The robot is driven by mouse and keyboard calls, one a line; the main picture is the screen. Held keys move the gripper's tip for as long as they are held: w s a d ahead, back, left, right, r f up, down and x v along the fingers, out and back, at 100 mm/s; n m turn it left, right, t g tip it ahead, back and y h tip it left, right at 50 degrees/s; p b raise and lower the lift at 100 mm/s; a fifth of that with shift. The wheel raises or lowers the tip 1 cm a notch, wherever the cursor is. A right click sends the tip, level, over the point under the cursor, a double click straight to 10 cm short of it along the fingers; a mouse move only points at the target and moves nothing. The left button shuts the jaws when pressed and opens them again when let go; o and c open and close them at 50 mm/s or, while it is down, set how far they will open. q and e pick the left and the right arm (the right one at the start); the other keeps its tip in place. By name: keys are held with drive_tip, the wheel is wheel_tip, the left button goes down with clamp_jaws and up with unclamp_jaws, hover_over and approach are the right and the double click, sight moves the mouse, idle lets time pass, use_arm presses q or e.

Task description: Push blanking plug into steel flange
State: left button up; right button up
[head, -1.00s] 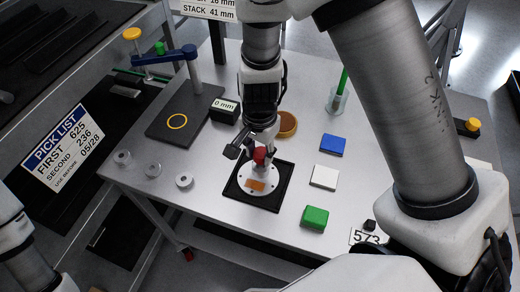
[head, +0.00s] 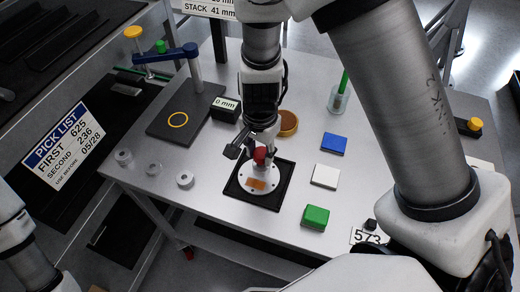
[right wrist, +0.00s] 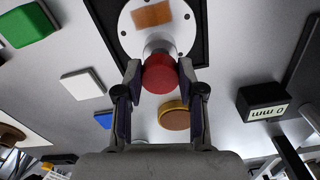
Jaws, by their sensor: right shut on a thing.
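The steel flange (head: 257,184) is a pale round disc with bolt holes and an orange-brown patch, lying in a black square tray (head: 284,192). It also shows at the top of the right wrist view (right wrist: 183,32). My right gripper (head: 260,154) is shut on the red blanking plug (right wrist: 160,74), over the far part of the flange. The plug lines up with the flange's raised centre in the wrist view; how deep it sits I cannot tell. The fingers partly hide the plug in the head view. My left gripper is not in view.
Blue (head: 333,143), white (head: 325,176) and green (head: 316,217) blocks stand right of the tray. A brown round dish (head: 287,124) and a black "0 mm" block (head: 225,109) are behind.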

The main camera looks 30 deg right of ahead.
drive_tip(key=shift+f+b, duration=1.05)
drive_tip(key=shift+f, duration=0.4)
drive_tip(key=o, duration=0.9)
drive_tip(key=o, duration=0.4)
drive_tip(key=shift+r, duration=0.15)
wheel_tip(320, 180, up, 7)
drive_tip(key=p, duration=0.7)
